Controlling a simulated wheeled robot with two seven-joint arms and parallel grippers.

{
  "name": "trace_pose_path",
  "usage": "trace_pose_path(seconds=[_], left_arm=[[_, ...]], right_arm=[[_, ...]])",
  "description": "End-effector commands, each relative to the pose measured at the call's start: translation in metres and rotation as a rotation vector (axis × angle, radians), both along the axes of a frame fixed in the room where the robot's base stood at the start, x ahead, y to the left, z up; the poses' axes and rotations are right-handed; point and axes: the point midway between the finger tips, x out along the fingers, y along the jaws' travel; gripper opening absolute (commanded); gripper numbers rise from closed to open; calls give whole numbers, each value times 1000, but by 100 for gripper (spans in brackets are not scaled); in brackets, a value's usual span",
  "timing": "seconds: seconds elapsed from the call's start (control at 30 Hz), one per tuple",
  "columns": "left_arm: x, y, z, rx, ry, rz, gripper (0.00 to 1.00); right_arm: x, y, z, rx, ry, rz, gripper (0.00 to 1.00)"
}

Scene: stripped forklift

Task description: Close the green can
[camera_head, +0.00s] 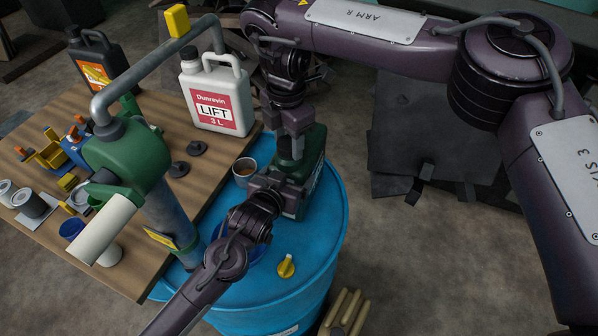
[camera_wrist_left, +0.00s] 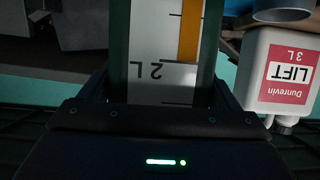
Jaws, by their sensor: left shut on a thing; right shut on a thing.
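The green can (camera_head: 314,160) stands on the blue drum (camera_head: 318,262), near its back edge. My left gripper (camera_head: 280,188) comes in from the front left and is shut on the can's body. In the left wrist view the can's side (camera_wrist_left: 165,60), with a white scale strip marked 2 L, fills the space between the fingers. My right gripper (camera_head: 291,140) reaches down from above and is shut at the top of the can, over the opening. The cap in its fingers is mostly hidden, so I cannot tell how it is seated.
A white Dunrevin LIFT jug (camera_head: 216,95) stands on the wooden table, with two dark discs (camera_head: 188,158) near it. A cup (camera_head: 244,171) is beside the can. A green hand pump (camera_head: 130,155) rises at left. A yellow valve (camera_head: 286,266) lies on the drum's front.

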Motion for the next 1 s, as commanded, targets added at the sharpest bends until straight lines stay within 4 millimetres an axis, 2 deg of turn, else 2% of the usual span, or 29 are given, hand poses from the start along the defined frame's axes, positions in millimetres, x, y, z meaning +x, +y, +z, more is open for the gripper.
trace_pose_path(seconds=[0.1, 0.27, 0.43, 0.47, 0.6, 0.87, 1.0], left_arm=[[-1, -1, -1, 3, 1, -3, 20], [-1, -1, -1, 3, 1, -3, 20], [-1, -1, -1, 3, 1, -4, 20], [-1, -1, -1, 3, 1, -4, 20], [-1, -1, -1, 3, 1, -4, 20], [-1, -1, -1, 3, 1, -3, 20], [-1, -1, -1, 3, 2, -3, 20]], right_arm=[[1, 2, 1, 5, -3, -257, 19], [1, 2, 0, 5, -4, -540, 19], [2, 1, 1, 5, -4, -551, 19], [2, 2, 1, 5, -5, -551, 50], [1, 1, 0, 3, -4, -551, 68], [1, 0, 1, 1, -3, -550, 68], [2, 0, 14, 1, -7, -548, 68]])
